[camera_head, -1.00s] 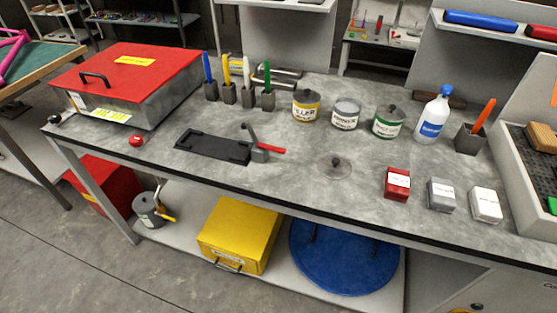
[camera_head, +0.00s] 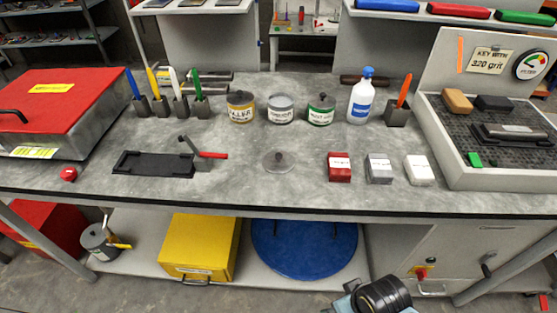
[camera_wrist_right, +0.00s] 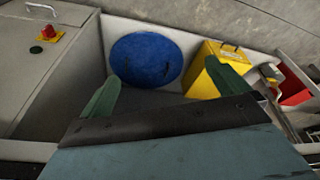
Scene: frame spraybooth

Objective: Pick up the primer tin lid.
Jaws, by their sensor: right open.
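The primer tin lid (camera_head: 279,165) is a flat grey disc with a dark knob, lying knob up on the bench in the head view. Behind it stands the grey-labelled primer tin (camera_head: 280,110), which has no knobbed lid on top. My right gripper (camera_wrist_right: 165,88) shows in the right wrist view with its two green fingers spread apart and nothing between them. It faces the shelf under the bench, and the lid is not in that view. Part of my right arm (camera_head: 375,297) shows at the bottom of the head view, apart from the lid. My left gripper is not in view.
The filler tin (camera_head: 241,108) and green-labelled tin (camera_head: 321,112) flank the primer tin. A red box (camera_head: 339,168) stands right of the lid; a red-handled tool (camera_head: 205,156) is left. The bench front edge (camera_head: 280,210) is clear. Below are a yellow case (camera_head: 200,245) and blue disc (camera_head: 305,248).

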